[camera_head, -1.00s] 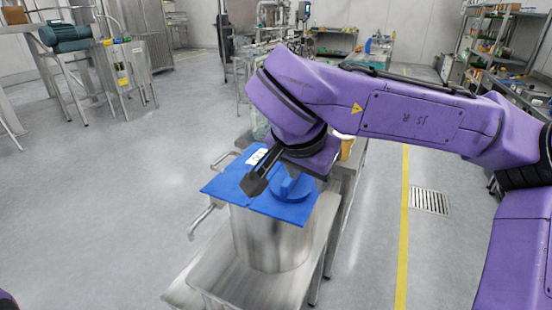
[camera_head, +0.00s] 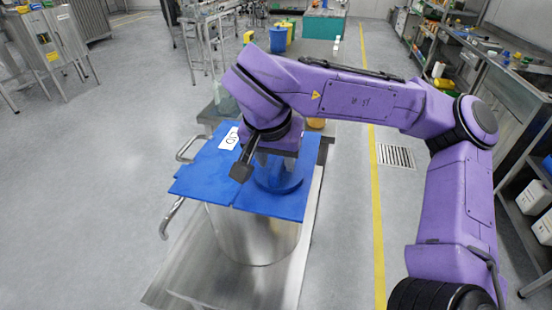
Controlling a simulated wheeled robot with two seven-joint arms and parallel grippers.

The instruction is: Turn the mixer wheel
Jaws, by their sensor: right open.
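The mixer (camera_head: 255,238) is a round steel pot under a flat blue cover (camera_head: 205,172). A round blue wheel (camera_head: 278,182) lies on the right part of the cover. My right gripper (camera_head: 266,166) comes down from above, over the wheel. It is open; one dark finger (camera_head: 242,170) shows at the wheel's left side. The other finger is mostly hidden by the gripper body. I cannot tell whether the fingers touch the wheel, whose top is partly covered by the gripper. My left gripper is not in view.
The pot stands on a steel table (camera_head: 180,285) with bent handles (camera_head: 170,218) at its left. A yellow floor line (camera_head: 376,220) and a drain grate (camera_head: 396,156) lie to the right. Shelves (camera_head: 520,180) stand at the far right. The floor at left is clear.

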